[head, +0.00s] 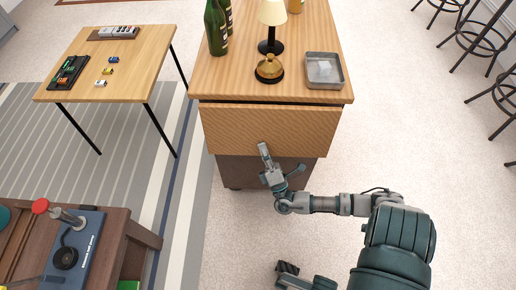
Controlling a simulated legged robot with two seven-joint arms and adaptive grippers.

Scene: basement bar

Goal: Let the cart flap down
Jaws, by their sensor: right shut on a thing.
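The wooden cart (222,80) stands in the upper middle. Its flap (235,127) is a light wood panel below the front edge of the top, facing me. It appears to hang down, but I cannot tell its exact angle. My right gripper (265,153) is at the flap's lower edge, near its middle. It is shut on the flap there, and its fingers hide part of that edge. A dark piece at the bottom edge may be my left gripper (288,268). It is cut off, and its jaws cannot be made out.
Green bottles (215,30), a lamp (272,14), a brass bell (269,69) and a grey tray (338,83) stand on the cart top. A small table (140,60) is at left, a brown cabinet (120,225) at lower left. Stools (478,40) stand at right. Floor right of the cart is clear.

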